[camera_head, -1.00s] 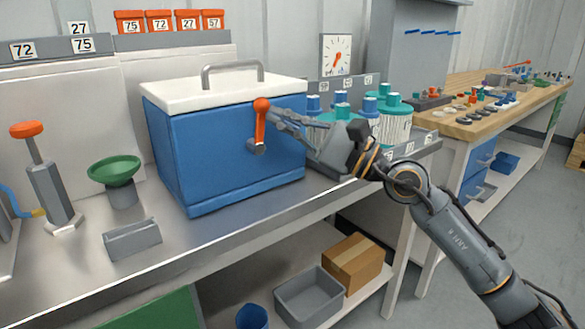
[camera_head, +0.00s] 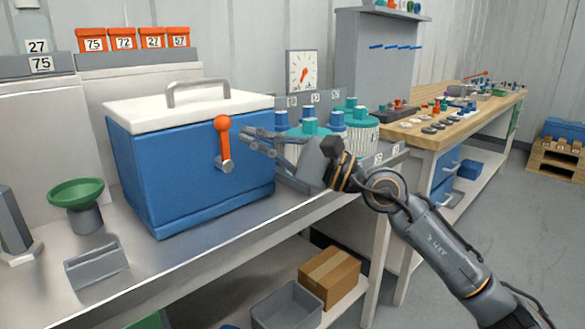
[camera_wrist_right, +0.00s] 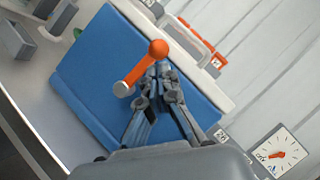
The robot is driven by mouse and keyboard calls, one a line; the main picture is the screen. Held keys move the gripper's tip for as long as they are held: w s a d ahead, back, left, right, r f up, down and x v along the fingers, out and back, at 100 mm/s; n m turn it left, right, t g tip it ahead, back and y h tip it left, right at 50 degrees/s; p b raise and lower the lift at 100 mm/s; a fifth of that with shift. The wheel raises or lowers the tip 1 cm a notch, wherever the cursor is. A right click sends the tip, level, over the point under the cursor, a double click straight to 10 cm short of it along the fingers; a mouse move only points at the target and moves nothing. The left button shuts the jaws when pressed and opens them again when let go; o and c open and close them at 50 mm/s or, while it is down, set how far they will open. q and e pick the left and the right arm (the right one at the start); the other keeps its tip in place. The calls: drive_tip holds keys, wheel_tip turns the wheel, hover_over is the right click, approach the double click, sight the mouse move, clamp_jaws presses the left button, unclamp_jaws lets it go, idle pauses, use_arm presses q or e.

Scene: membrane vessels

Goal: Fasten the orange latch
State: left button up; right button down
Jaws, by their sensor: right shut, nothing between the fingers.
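The orange latch (camera_head: 223,140) is on the front of a blue cooler box (camera_head: 180,175) with a white lid (camera_head: 190,110). Its round orange knob is at the top and its arm slants down to a grey pivot end. In the right wrist view the latch (camera_wrist_right: 143,66) lies just beyond my fingertips. My right gripper (camera_head: 245,143) is shut and empty, just right of the latch; it also shows in the right wrist view (camera_wrist_right: 160,72). I cannot tell whether the fingertips touch the latch. The lid sits on the box. My left gripper is not in view.
White filter cartridges with teal and blue caps (camera_head: 360,130) stand right of the box, close to my right gripper. A cardboard box (camera_head: 330,277) is on the lower shelf.

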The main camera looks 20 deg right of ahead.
drive_tip(key=v, duration=1)
drive_tip(key=shift+s, duration=0.15)
drive_tip(key=shift+d, duration=0.15)
